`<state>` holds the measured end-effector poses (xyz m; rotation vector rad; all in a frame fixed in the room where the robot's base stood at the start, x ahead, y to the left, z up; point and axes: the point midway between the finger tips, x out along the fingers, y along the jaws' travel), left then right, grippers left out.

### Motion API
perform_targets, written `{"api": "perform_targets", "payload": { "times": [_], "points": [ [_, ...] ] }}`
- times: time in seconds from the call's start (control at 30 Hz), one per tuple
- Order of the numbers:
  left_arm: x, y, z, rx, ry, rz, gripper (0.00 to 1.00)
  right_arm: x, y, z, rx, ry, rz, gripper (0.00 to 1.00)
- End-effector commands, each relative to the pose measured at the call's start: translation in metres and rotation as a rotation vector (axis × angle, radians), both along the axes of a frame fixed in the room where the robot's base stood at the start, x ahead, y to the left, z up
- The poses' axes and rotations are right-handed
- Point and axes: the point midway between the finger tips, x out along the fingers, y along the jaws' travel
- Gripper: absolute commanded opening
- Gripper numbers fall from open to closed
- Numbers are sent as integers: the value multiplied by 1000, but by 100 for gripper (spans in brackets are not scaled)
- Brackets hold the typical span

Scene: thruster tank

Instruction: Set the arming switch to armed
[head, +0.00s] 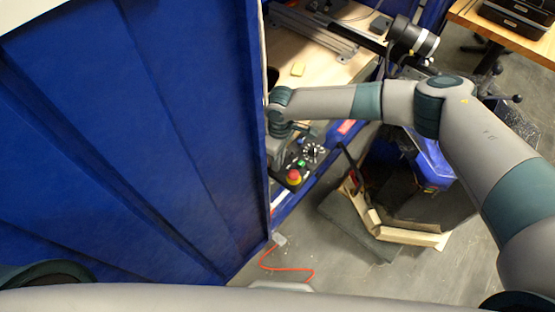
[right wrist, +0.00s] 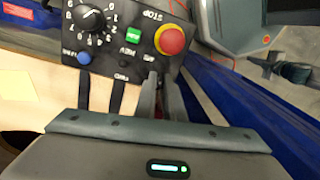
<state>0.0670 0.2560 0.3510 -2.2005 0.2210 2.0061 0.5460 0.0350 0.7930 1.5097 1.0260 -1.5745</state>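The control panel (right wrist: 105,45) fills the upper left of the right wrist view. It bears a numbered black dial (right wrist: 92,20), a green button (right wrist: 133,36), a blue button (right wrist: 84,58) and a red stop button (right wrist: 169,39) with a yellow collar. Small labels on it appear upside down. The arming switch cannot be made out clearly; my fingers cover part of the panel's near edge. My right gripper (right wrist: 160,88) has its fingers close together, tips at that edge below the stop button. Whether anything is between them is unclear. In the head view, my right arm partly hides the panel. My left gripper is out of view.
A tall blue wall (head: 130,140) fills the left of the head view, close beside the panel. A pale bench top (head: 325,65) with metal rails lies behind. A blue bin (head: 432,165) stands on the right. An orange cable (head: 290,268) lies on the floor.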

Motion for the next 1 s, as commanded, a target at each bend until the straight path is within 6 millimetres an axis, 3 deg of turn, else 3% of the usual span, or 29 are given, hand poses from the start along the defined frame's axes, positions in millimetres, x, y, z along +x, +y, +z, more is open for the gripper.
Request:
{"api": "perform_targets", "payload": {
  "times": [0.3,0.63,0.7,0.73,1.0],
  "points": [
    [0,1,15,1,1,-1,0,-4,-4,2,84,-58,-1,0],
    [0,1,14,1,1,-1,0,-2,-5,1,99,-74,-1,0],
    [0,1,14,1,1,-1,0,-2,-4,1,99,-74,-1,21],
    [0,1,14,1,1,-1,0,-2,-4,1,99,-74,-1,25],
    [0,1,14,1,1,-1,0,-2,-4,1,100,-73,0,25]
  ]
}}
